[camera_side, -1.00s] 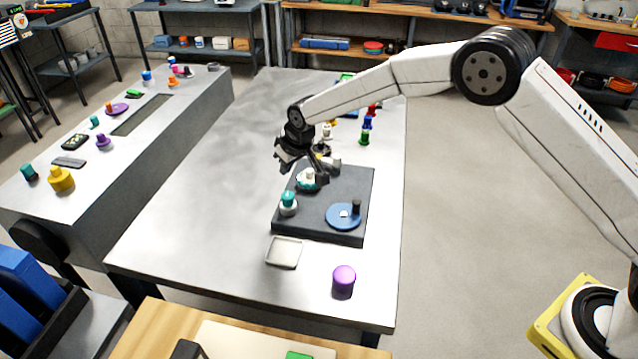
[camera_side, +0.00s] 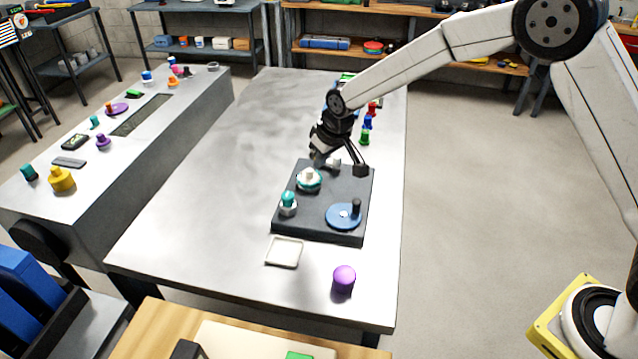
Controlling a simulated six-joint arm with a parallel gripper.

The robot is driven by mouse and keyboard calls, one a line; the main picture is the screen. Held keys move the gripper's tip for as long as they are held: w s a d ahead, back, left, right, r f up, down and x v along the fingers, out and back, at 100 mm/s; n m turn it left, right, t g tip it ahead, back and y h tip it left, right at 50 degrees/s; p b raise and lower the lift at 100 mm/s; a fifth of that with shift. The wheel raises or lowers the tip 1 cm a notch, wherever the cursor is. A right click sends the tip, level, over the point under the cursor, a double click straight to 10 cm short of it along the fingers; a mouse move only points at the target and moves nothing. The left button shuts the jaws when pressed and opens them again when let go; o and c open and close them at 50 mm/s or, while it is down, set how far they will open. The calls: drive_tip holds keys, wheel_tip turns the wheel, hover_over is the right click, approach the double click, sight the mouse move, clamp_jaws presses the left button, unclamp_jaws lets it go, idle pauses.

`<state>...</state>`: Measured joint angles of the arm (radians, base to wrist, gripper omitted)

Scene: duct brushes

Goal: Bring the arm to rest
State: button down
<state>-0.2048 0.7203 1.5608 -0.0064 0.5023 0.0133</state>
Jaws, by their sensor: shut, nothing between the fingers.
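My gripper (camera_side: 360,171) is shut and empty. It hangs from my white arm above the far right part of a dark board (camera_side: 313,215) on the grey table (camera_side: 200,225). The board carries a white and teal round piece (camera_side: 308,179), a teal-topped white piece (camera_side: 288,203) and a blue disc with a dark upright knob (camera_side: 344,214). A small light piece (camera_side: 333,163) lies at the board's far side, partly hidden by my gripper. I cannot tell whether the fingertips touch the board.
A pale square tray (camera_side: 284,252) and a purple cylinder (camera_side: 343,279) stand in front of the board. Green (camera_side: 365,138), blue (camera_side: 368,122) and red (camera_side: 373,108) pieces line the table's right edge. The table's left half is clear. A side bench (camera_side: 45,200) holds several small parts.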

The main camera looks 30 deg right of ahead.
drive_tip(key=s+d, duration=0.4)
drive_tip(key=s, duration=0.5)
drive_tip(key=s+d+r+m+g, duration=0.1)
drive_tip(key=s+d, duration=0.2)
drive_tip(key=s, duration=0.6)
drive_tip(key=s+d+r+m, duration=0.1)
drive_tip(key=s+d, duration=0.3)
drive_tip(key=s, duration=0.6)
drive_tip(key=shift+d+g+h, duration=0.3)
drive_tip(key=shift+h, duration=0.1)
drive_tip(key=shift+w+r, duration=0.1)
